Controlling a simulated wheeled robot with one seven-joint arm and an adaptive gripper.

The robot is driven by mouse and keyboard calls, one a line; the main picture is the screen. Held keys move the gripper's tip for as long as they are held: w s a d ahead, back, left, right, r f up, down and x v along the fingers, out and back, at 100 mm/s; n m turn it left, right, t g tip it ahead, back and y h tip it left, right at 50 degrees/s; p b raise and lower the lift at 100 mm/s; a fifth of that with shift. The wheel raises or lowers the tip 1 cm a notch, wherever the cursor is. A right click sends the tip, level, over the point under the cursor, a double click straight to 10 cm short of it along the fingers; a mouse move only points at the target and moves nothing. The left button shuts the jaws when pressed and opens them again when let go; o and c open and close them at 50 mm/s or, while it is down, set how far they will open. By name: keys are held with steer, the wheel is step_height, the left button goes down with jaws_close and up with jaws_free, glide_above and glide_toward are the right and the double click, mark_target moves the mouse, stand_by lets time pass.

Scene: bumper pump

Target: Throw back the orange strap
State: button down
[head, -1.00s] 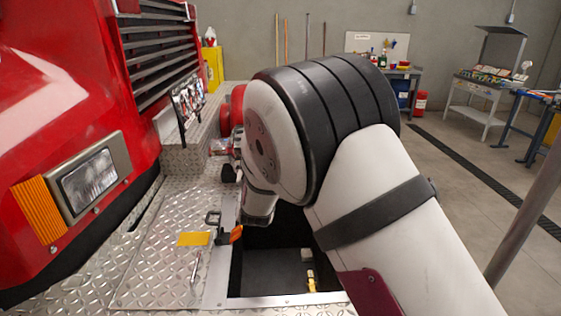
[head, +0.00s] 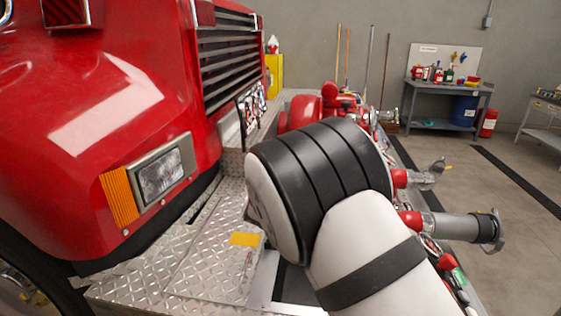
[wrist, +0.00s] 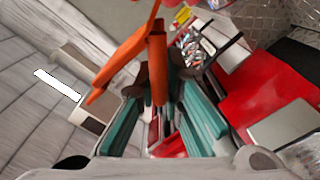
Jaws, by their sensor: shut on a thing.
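The orange strap (wrist: 125,62) shows in the wrist view, folded, with one part running off to the lower left and one part hanging down between the fingertips. My gripper (wrist: 158,80), with teal fingers and dark tips, is shut on the strap. In the head view my own arm covers the gripper and the strap.
The red truck (head: 120,100) with its headlight (head: 162,178) stands at left. The diamond-plate bumper (head: 205,270) with a yellow label (head: 244,239) lies below it. Red-capped pipe fittings (head: 445,227) stick out at right. A workbench (head: 447,100) stands far back.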

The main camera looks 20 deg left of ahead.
steer(key=c, duration=1.7)
jaws_free()
steer(key=v, duration=1.2)
